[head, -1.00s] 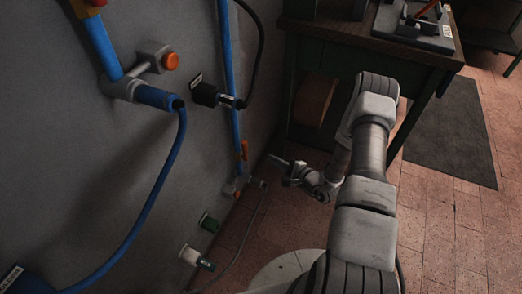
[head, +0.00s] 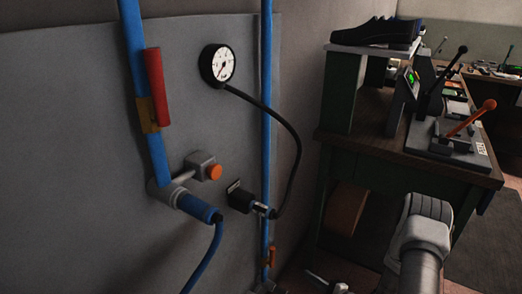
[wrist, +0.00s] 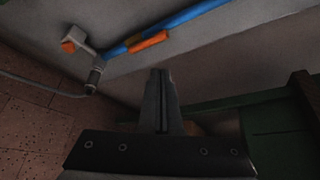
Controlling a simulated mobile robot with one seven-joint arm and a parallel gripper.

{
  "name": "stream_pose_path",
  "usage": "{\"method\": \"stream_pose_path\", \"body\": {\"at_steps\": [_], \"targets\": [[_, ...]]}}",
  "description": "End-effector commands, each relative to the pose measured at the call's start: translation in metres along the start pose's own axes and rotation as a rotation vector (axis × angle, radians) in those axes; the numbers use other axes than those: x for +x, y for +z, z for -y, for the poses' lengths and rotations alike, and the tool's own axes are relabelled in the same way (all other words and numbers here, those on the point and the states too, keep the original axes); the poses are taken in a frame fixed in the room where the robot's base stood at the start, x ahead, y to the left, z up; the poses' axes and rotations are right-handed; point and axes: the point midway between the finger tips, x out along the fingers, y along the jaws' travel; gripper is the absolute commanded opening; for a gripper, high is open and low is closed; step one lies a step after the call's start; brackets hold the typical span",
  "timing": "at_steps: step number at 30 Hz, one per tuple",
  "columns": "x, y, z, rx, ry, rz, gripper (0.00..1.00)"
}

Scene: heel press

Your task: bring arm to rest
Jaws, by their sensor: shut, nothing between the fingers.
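My arm shows at the lower right of the head view, its grey rounded links running off the bottom edge. My gripper (head: 328,284) shows only in part at the bottom edge of the head view, low beside the wall. In the wrist view my gripper (wrist: 161,75) points forward with its two fingers together, shut and empty. Ahead of it are the wall (wrist: 235,65) and a blue pipe with an orange valve handle (wrist: 149,41). The fingers look apart from both.
A wooden-topped bench (head: 400,150) stands at the right, bearing a lever press (head: 455,140) and a dark shoe (head: 376,31) on a raised stand. The wall carries blue pipes, a gauge (head: 218,64), a red handle (head: 156,86) and a hanging blue hose (head: 204,255).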

Motion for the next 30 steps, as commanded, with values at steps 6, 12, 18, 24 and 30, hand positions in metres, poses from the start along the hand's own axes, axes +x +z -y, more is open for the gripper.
{"method": "stream_pose_path", "body": {"at_steps": [6,12,18,24,30], "targets": [[0.008,0.049,0.045,-0.069,0.057,0.149,0.0],[0.005,0.118,0.087,-0.167,0.169,0.329,0.0],[-0.011,0.182,0.113,-0.284,0.307,0.47,0.0],[-0.038,0.238,0.128,-0.421,0.457,0.569,0.0],[-0.072,0.281,0.136,-0.578,0.611,0.619,0.0]]}}
